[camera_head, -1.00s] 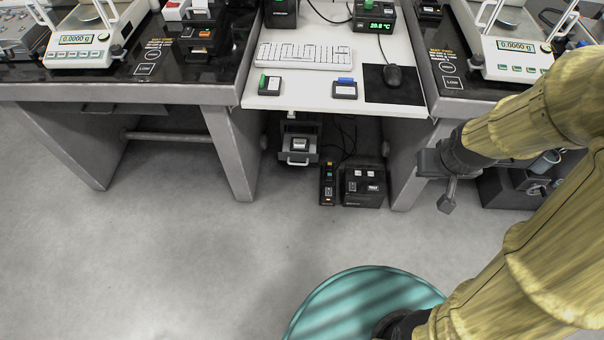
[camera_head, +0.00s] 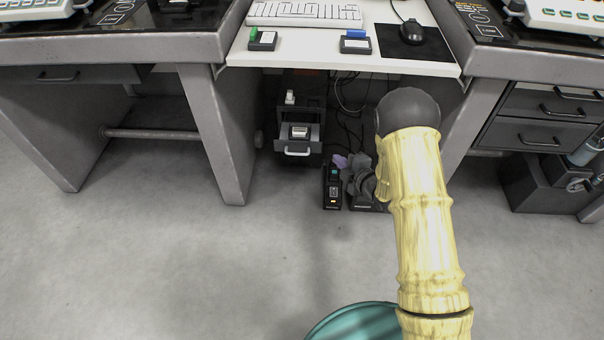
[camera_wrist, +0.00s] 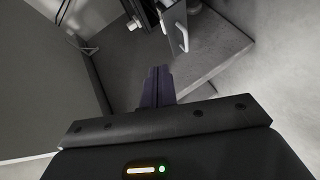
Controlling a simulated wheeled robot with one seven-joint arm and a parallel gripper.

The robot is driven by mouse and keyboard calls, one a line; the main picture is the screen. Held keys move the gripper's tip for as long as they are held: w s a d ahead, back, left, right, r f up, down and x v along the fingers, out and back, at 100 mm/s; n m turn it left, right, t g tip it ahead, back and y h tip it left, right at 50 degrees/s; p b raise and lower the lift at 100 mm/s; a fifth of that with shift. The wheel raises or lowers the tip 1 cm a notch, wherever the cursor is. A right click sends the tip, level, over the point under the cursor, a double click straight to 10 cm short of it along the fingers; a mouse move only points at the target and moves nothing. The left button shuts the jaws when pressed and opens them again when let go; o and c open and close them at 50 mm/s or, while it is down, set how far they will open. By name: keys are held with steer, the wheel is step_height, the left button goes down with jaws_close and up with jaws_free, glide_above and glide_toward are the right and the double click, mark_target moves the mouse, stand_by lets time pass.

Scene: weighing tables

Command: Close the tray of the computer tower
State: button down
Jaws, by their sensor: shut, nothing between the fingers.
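The dark computer tower (camera_head: 291,88) stands under the white table. Its tray (camera_head: 282,139) is pulled out, with a pale handle (camera_head: 298,151) on the front and a small light-topped block (camera_head: 300,132) lying in it. My gripper (camera_head: 342,161) is low under the table edge, to the right of the tray and apart from it in the picture; my arm hides part of it. In the wrist view my purple fingers (camera_wrist: 157,84) are together and empty. The tray front (camera_wrist: 173,32) with its handle (camera_wrist: 183,37) shows just beyond the fingertips, slightly to the right.
Cables (camera_head: 345,100) hang behind. Table legs (camera_head: 215,135) stand left and right. The floor in front of the tray is clear.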

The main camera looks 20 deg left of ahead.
steer(key=s+a+f+n+g+y+b, duration=0.1)
steer(key=s+a+f+n+y+b, duration=0.1)
steer(key=f, duration=0.5)
steer(key=shift+s+a+f+n+y+b, duration=0.3)
steer(key=shift+s+a+n+y, duration=0.35)
steer(key=shift+a+n, duration=0.35)
steer(key=shift+a, duration=0.1)
steer(key=b, duration=0.6)
glide_toward(294, 154)
steer(key=a, duration=0.4)
steer(key=w, duration=0.1)
steer(key=w+b, duration=0.1)
steer(key=w+a+f+b, duration=0.1)
